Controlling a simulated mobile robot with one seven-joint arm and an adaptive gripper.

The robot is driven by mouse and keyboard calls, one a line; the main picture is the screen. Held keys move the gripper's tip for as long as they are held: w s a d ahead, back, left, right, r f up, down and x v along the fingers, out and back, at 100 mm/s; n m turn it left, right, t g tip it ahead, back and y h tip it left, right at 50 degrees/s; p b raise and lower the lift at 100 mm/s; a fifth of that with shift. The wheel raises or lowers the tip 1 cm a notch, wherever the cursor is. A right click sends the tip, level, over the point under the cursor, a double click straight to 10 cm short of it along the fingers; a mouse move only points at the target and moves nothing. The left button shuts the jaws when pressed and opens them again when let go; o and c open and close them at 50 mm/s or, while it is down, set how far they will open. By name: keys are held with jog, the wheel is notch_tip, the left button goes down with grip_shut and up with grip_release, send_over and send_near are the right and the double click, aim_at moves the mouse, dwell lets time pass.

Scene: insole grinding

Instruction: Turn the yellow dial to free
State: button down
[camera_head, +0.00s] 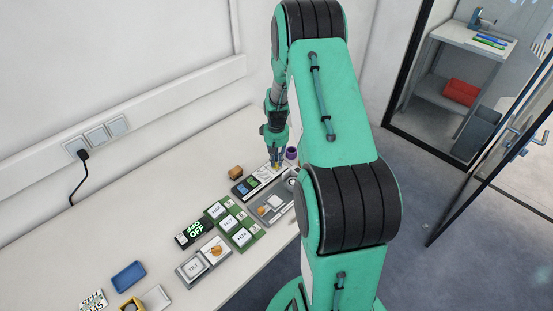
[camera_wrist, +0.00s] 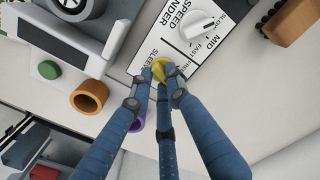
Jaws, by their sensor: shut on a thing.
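The yellow dial (camera_wrist: 164,70) sits on a white labelled panel (camera_wrist: 150,52) in the wrist view. My three-fingered gripper (camera_wrist: 161,78) is shut on it, with the blue fingertips touching around its sides. The fingers partly cover the dial, and I cannot tell where its pointer aims. The lettering beside it is partly hidden; "SLEEVE" shows on the left. In the head view my gripper (camera_head: 276,158) reaches down to the panel at the back of the table, and only a small spot of yellow shows there.
A white knob (camera_wrist: 198,25) with speed marks sits close by on the same panel. Green labelled blocks (camera_head: 233,224) and trays fill the table's front; bare table lies left.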

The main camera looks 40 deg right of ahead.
jog(key=n+p, duration=0.1)
jog(key=n, duration=0.4)
jog(key=shift+w+n, duration=0.1)
jog(key=shift+n, duration=0.2)
jog(key=n+p, duration=0.1)
jog(key=n, duration=0.3)
jog(key=shift+w+n, duration=0.1)
jog(key=shift+n, duration=0.3)
jog(key=c, duration=1.7)
grip_release()
jog(key=shift+o, duration=0.2)
jog(key=shift+r, duration=0.15)
notch_tip(320, 180, up, 12)
